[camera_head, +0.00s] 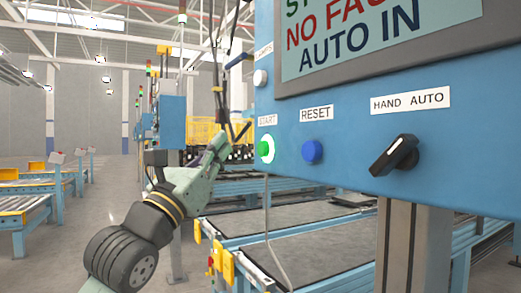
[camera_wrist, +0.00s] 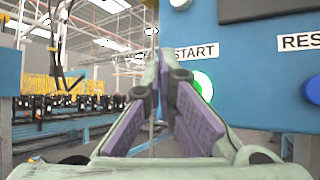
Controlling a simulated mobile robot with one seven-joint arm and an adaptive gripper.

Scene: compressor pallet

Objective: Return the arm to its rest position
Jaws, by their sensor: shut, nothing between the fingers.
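My gripper (camera_head: 228,138) is left of the blue control panel (camera_head: 345,150) in the head view, with my arm reaching up from the lower left. In the wrist view my gripper's fingers (camera_wrist: 161,62) come together at the tips, with nothing between them. I cannot tell whether the fingers touch the panel.
A blue RESET button (camera_head: 312,152) and a black HAND/AUTO selector (camera_head: 395,155) are on the panel, below a screen (camera_head: 380,35) reading "NO FAU…" and "AUTO IN". Conveyors (camera_head: 300,240) run below the panel. Open floor (camera_head: 60,255) is at the left.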

